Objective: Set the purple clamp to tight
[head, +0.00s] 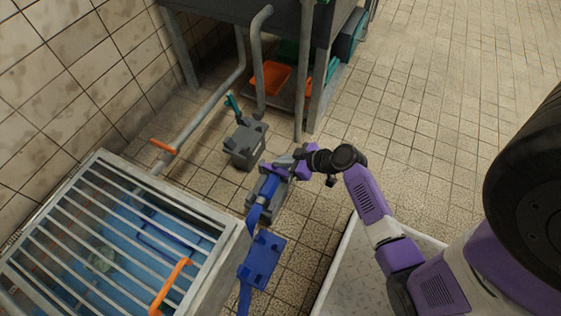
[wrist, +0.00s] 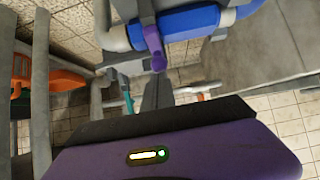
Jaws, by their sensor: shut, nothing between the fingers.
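The purple clamp (wrist: 153,40) wraps a blue pipe in the wrist view, with its short purple lever hanging down toward my fingertips. In the head view the purple of the clamp (head: 271,171) shows by the blue pipe, partly covered by my gripper. My gripper (head: 281,161) reaches in from the right. In the wrist view its fingers (wrist: 158,82) are shut together and empty, just below the lever's end. I cannot tell whether they touch the lever. The clamp's exact setting is not clear.
The blue pipe (wrist: 195,18) runs across the top of the wrist view. A barred tank (head: 117,204) with an orange handle (head: 171,287) stands at left. A grey valve box (head: 244,146) and orange bin (head: 270,77) lie beyond. Open tiled floor (head: 440,90) is at right.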

